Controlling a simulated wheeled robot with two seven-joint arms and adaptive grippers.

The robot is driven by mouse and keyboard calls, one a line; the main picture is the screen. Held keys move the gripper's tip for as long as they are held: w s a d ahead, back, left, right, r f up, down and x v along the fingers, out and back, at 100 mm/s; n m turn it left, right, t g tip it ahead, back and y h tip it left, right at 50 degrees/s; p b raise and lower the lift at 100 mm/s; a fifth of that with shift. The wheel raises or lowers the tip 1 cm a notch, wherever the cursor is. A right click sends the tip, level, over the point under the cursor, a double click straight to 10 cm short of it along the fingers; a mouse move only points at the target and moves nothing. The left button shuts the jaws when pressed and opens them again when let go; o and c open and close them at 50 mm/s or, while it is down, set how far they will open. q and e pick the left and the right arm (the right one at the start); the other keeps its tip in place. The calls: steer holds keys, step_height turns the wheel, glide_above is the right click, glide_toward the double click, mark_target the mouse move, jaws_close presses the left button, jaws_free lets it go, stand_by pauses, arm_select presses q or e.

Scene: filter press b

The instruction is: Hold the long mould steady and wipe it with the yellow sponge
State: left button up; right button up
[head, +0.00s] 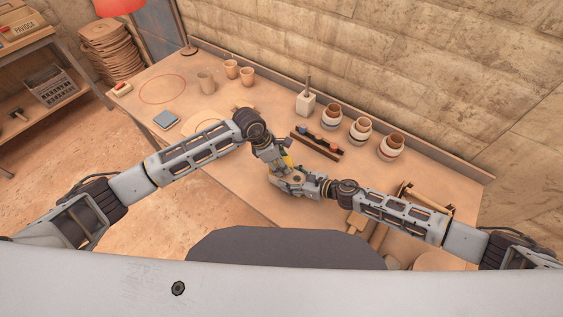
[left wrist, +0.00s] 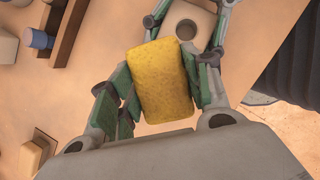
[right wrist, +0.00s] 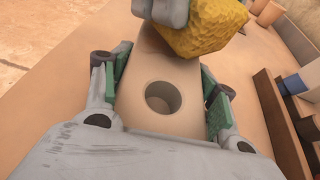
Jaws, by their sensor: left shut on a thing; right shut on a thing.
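The long mould (right wrist: 140,112) is a pale beige block with a round hole in its top. My right gripper (right wrist: 162,85) is shut on its sides, with a green-padded finger on each side. The yellow sponge (left wrist: 160,80) is held between the green pads of my left gripper (left wrist: 157,85), which is shut on it. In the right wrist view the sponge (right wrist: 205,28) is over the mould's far end, beside a darker brownish patch; I cannot tell whether they touch. In the head view the two grippers meet near the table's front edge, hiding most of the mould.
A dark wooden rack with coloured pieces (head: 316,145) lies just behind the grippers. Several banded pots (head: 391,147) and a white block (head: 305,104) stand behind it. A wooden frame (head: 428,195) is at the right, partly behind my right arm. A blue-grey pad (head: 166,119) lies left.

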mark_target(294, 175)
arm_select(q)
steer(key=shift+w+a+f, duration=0.1)
steer(key=shift+w+a, duration=0.3)
steer(key=shift+a, duration=0.35)
steer(key=shift+w+a, duration=0.4)
steer(key=shift+a, duration=0.3)
steer(key=shift+f, duration=0.15)
steer(key=shift+s+d, duration=0.1)
steer(key=shift+d, duration=0.05)
steer(key=shift+s+d+f, duration=0.1)
steer(key=shift+s+d, duration=0.3)
steer(key=shift+d, duration=0.35)
steer(key=shift+s+d+f, duration=0.1)
steer(key=shift+s+d, duration=0.25)
steer(key=shift+d, duration=0.35)
steer(key=shift+s+d, duration=0.1)
steer(key=shift+s+d, duration=0.3)
steer(key=shift+d, duration=0.2)
steer(key=shift+s+d, duration=0.3)
steer(key=shift+d, duration=0.2)
steer(key=shift+s+d+f, duration=0.25)
steer(key=shift+s+d, duration=0.15)
steer(key=shift+d, duration=0.2)
steer(key=shift+c, duration=0.8)
steer(key=shift+a, duration=0.1)
